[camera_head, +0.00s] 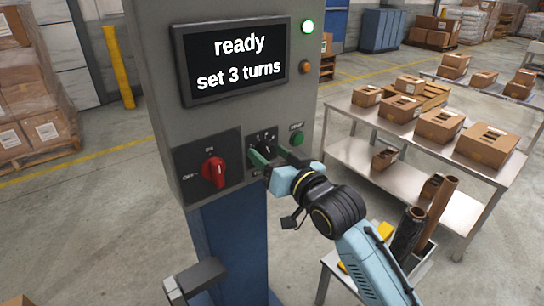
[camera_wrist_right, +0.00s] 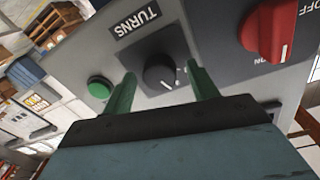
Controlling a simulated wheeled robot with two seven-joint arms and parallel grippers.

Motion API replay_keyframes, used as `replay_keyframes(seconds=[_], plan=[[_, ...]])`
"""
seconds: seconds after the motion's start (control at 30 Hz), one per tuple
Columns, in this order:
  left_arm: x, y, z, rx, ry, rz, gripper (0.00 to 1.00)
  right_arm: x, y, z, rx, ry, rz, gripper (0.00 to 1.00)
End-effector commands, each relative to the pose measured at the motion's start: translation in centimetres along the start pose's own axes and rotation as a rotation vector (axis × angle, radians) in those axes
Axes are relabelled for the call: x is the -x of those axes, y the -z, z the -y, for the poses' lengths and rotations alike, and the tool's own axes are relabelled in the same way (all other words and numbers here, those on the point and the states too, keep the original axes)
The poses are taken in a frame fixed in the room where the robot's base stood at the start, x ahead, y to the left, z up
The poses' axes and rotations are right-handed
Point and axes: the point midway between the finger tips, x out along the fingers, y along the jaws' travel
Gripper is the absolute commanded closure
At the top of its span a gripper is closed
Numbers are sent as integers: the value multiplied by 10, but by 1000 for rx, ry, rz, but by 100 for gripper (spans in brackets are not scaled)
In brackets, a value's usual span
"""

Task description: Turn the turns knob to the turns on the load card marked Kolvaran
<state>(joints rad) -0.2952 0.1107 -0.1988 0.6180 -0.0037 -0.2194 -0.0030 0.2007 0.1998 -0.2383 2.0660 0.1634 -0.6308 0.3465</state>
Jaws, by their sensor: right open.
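The black turns knob (camera_wrist_right: 158,73) sits on a dark plate labelled TURNS (camera_wrist_right: 136,24) in the right wrist view. Its white mark points toward the lower right of that picture. My right gripper (camera_wrist_right: 163,86) is open, with one green finger on each side of the knob and visible gaps between. In the head view the right gripper (camera_head: 270,160) is at the panel and partly covers the knob. The screen (camera_head: 236,60) reads "ready" and "set 3 turns". I cannot make out a load card marked Kolvaran. My left gripper is not in view.
A red switch (camera_head: 214,171) is left of the knob in the head view. A green button (camera_head: 297,138) is to its right. A green lamp (camera_head: 307,27) is lit beside the screen. A metal table with cartons (camera_head: 438,126) stands right, behind my arm.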

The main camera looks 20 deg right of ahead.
Motion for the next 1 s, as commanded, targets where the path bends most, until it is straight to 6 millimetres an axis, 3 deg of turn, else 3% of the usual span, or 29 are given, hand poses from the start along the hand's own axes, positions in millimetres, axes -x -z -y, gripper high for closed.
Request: replay_keyframes(seconds=[0.23,0.57,0.77,1.0], plan=[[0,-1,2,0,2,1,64,0,0,0,0,0,0,43],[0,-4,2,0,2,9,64,0,0,0,0,0,0,86],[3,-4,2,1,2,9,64,0,1,0,-12,0,1,86],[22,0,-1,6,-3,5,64,0,3,1,-103,-4,7,86]])
